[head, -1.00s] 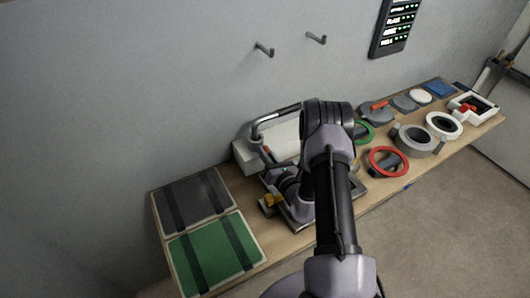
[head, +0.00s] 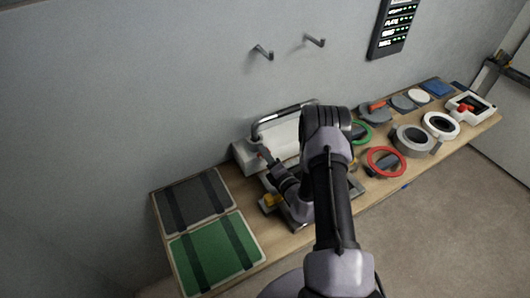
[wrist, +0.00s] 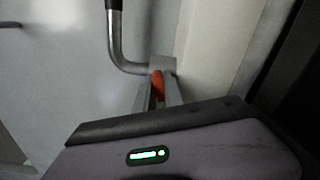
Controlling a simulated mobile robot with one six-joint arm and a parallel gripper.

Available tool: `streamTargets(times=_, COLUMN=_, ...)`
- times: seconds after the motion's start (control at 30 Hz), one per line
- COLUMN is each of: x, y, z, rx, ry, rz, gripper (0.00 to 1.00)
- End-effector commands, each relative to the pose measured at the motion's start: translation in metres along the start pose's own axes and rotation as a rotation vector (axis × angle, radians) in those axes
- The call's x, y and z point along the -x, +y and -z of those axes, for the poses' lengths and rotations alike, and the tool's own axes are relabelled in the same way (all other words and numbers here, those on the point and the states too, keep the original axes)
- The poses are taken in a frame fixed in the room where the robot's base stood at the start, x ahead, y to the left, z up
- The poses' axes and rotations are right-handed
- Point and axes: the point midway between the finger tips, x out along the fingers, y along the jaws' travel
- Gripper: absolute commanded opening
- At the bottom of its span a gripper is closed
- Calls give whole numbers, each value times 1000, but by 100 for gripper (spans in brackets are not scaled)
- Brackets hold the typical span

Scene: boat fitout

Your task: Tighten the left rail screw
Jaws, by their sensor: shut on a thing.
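The bent metal rail (head: 284,116) runs along the white block (head: 284,139) against the wall. In the wrist view the rail's left end (wrist: 118,45) bends into a square grey foot (wrist: 164,65). My gripper (head: 262,152) is at this left end. In the wrist view my gripper (wrist: 157,92) is shut on an orange-red piece (wrist: 157,84), whose far end reaches the foot. I cannot tell whether it touches the foot. The left rail screw cannot be made out; the piece and fingers cover that spot.
A grey panel (head: 190,205) and a green panel (head: 210,255) lie at the bench's left end. A red ring (head: 374,169), a grey ring (head: 400,140) and other parts fill the right side. Two wall hooks (head: 263,53) (head: 315,40) stick out above the rail.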

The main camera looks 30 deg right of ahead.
Motion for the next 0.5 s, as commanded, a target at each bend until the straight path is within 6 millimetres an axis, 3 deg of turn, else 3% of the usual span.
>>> streamTargets(times=0.5, x=0, y=-2, z=1, rx=-296, ry=1, rz=1, gripper=0)
